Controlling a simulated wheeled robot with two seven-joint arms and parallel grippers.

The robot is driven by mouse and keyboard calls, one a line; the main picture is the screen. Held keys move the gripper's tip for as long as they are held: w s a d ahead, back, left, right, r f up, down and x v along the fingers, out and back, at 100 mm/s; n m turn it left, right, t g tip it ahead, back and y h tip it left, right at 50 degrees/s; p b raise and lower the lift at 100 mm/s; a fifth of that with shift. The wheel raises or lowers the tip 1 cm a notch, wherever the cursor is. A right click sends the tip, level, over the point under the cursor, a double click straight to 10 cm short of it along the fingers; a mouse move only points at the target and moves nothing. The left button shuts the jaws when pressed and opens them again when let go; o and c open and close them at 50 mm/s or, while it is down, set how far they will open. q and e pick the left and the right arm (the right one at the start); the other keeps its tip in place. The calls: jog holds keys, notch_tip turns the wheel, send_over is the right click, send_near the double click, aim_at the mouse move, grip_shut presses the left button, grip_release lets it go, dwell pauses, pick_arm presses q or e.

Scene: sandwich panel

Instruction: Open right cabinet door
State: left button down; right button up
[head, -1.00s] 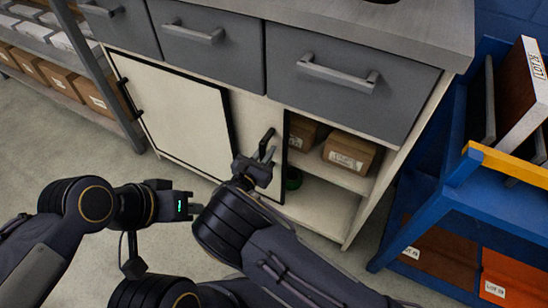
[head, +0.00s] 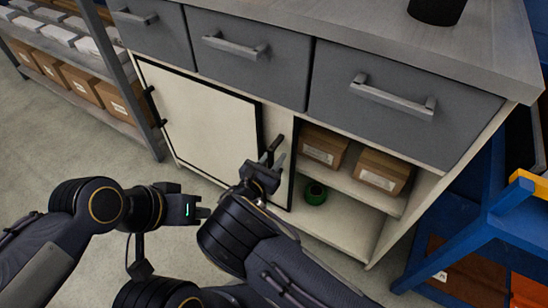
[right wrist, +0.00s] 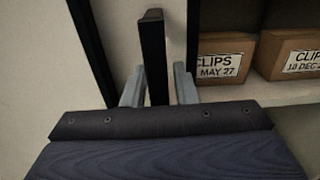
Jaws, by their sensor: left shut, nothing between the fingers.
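The right cabinet door (head: 281,185) is a cream sliding panel with a black edge. It is partly behind the left door (head: 200,115), and the bay to its right stands open. Its dark upright handle (head: 273,146) also shows in the right wrist view (right wrist: 153,55). My right gripper (head: 272,165) is at this handle. In the right wrist view its two grey fingers (right wrist: 160,85) stand on either side of the handle; a thin gap shows on the right, and firm contact cannot be told. My left gripper (head: 203,205) is shut and empty, in front of the cabinet.
Grey drawers (head: 245,55) with bar handles run above the doors. A blue rack (head: 455,225) stands close at the right. Shelving with boxes (head: 60,73) stands left.

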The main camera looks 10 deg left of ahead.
jog(key=shift+o, duration=0.8)
jog(key=p+v, duration=0.2)
jog(key=v, duration=0.5)
jog(key=shift+w+r, duration=0.1)
jog(key=shift+s+a, duration=0.1)
jog(key=shift+s, duration=0.35)
